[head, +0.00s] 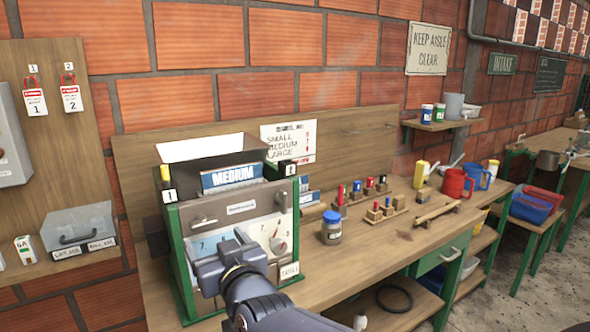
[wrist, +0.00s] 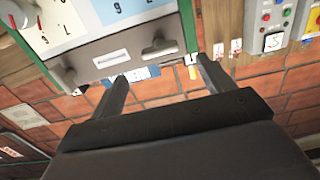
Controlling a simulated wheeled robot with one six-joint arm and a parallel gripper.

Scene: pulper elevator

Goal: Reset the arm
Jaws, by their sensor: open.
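My arm reaches in from the bottom of the head view, with my gripper (head: 222,262) in front of the lower front panel of a green-framed machine (head: 183,250). In the wrist view, which looks upside down, the two fingers of my gripper (wrist: 162,74) stand wide apart with nothing between them. A grey handle (wrist: 160,47) on the machine's front lies just beyond the fingertips, apart from them as far as I can tell. The same handle shows in the head view (head: 204,222). The machine carries a blue MEDIUM sign (head: 232,177).
The wooden bench (head: 375,250) runs right, holding a jar (head: 331,228), small wooden blocks with coloured tops (head: 385,210) and a red mug (head: 457,184). At left, a board (head: 75,150) carries lockout tags (head: 71,97) and a grey box (head: 79,228). A brick wall stands behind.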

